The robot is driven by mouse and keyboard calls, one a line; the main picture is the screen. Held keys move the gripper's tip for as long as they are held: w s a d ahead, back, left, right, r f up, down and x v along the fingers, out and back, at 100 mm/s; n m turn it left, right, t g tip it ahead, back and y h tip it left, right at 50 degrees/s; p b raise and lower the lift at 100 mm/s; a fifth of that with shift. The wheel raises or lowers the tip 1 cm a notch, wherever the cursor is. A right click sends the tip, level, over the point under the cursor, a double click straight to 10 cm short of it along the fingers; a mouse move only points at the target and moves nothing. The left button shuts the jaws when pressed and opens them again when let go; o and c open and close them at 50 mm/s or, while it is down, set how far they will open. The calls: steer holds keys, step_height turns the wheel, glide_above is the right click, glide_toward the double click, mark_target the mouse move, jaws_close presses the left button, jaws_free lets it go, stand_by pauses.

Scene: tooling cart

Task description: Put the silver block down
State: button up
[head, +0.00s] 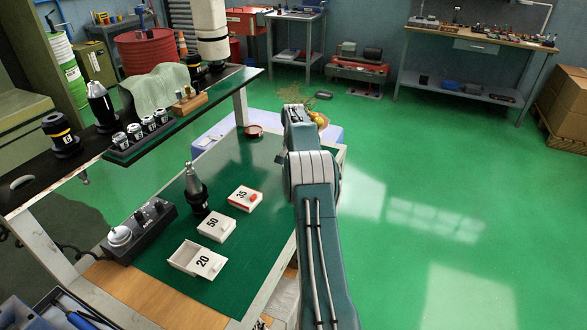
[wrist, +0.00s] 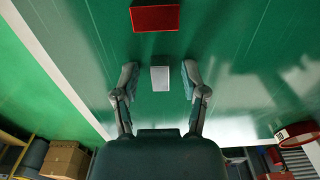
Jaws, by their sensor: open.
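The silver block (wrist: 160,79) shows in the wrist view as a small pale grey rectangle against the green mat (wrist: 225,70). My gripper (wrist: 160,76) is open, with one finger on each side of the block and a visible gap to both. The block appears to lie on the mat, though its underside is hidden. In the head view my arm covers this spot, and neither the block nor the fingertips can be made out there. The green mat (head: 150,240) covers the cart's lower top.
A red block (wrist: 155,18) lies just beyond the silver one. A round red dish (head: 253,131) is at the mat's far end. Open boxes marked 35 (head: 244,197), 50 (head: 215,226) and 20 (head: 198,259) and a tool holder (head: 196,190) stand left of my arm.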

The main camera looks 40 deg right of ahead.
steer(key=shift+r, duration=0.1)
step_height(320, 180, up, 12)
steer(key=a+r+n+t, duration=0.1)
steer(key=a+r+n, duration=0.2)
steer(key=a+r, duration=0.85)
steer(key=s+a+r+n+t, duration=0.1)
steer(key=s+a+r+n, duration=0.15)
steer(key=a, duration=0.45)
steer(key=s+a+r+n, duration=0.1)
steer(key=s+a+r, duration=0.2)
steer(key=a, duration=0.4)
steer(key=s+a+n+t, duration=0.2)
steer(key=s+a+n, duration=0.1)
steer(key=s+a, duration=0.85)
steer(key=s+a+f+n, duration=0.2)
steer(key=s+a+f, duration=0.1)
steer(key=s, duration=0.4)
steer(key=s+a+f+n+t, duration=0.1)
steer(key=s+a+f+n, duration=0.1)
steer(key=s+f, duration=0.4)
steer(key=shift+s+a+t, duration=0.3)
steer(key=shift+s+a, duration=0.2)
steer(key=shift+a, duration=0.15)
